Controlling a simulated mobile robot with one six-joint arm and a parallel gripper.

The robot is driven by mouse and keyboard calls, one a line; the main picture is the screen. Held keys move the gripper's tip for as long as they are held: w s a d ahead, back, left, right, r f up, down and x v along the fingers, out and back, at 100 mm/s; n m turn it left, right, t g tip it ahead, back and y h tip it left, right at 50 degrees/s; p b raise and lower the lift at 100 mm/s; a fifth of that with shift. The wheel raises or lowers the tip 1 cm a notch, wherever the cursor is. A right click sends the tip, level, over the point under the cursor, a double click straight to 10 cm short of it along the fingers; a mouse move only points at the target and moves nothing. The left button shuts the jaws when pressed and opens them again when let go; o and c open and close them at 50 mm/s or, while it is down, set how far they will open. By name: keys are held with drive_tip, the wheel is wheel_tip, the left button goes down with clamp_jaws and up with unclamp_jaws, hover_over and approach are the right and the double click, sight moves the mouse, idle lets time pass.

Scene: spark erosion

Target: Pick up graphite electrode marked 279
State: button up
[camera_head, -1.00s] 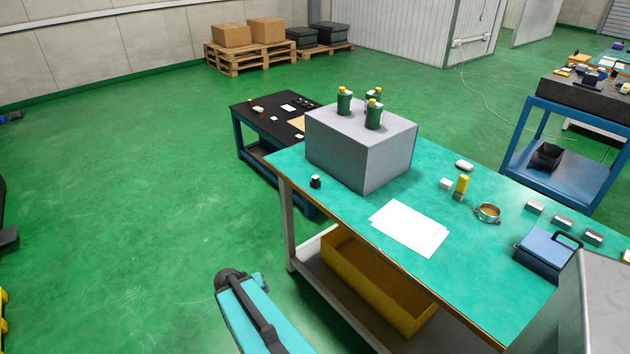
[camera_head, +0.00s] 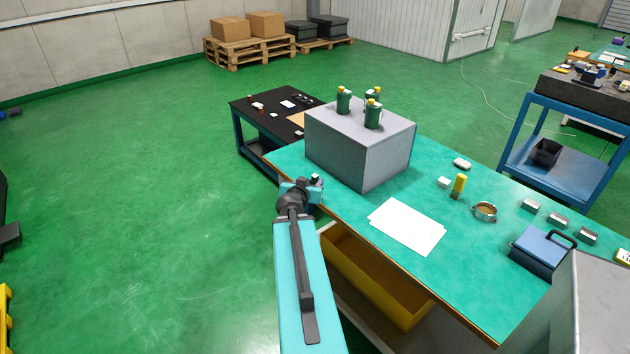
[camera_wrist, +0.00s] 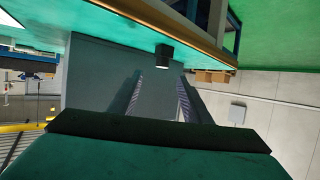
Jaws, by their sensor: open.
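A small black block with a pale top, the likely graphite electrode (camera_head: 315,178), stands near the left edge of the green bench top (camera_head: 462,250), beside the large grey box. My arm partly hides it in the head view, and no marking is readable. The wrist view is upside down and shows the dark block (camera_wrist: 164,57) a little beyond my fingertips, roughly centred between them. My gripper (camera_wrist: 160,77) is open and empty. In the head view its fingers are hidden behind my wrist.
The grey box (camera_head: 360,150) with green bottles (camera_head: 373,115) on top stands right behind the block. White papers (camera_head: 406,226) lie on the bench to the right. A yellow bin (camera_head: 375,285) sits under it. A low black table (camera_head: 275,113) stands beyond.

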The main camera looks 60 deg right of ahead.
sight(315, 175)
drive_tip(key=shift+f, duration=0.1)
drive_tip(key=shift+p+x, duration=1.25)
drive_tip(key=shift+x, duration=3)
drive_tip(key=shift+w, duration=0.1)
drive_tip(key=shift+p+x, duration=0.7)
drive_tip(key=shift+x, duration=0.3)
drive_tip(key=shift+p+x, duration=0.7)
drive_tip(key=shift+x, duration=0.9)
drive_tip(key=shift+w+a, duration=0.1)
clamp_jaws()
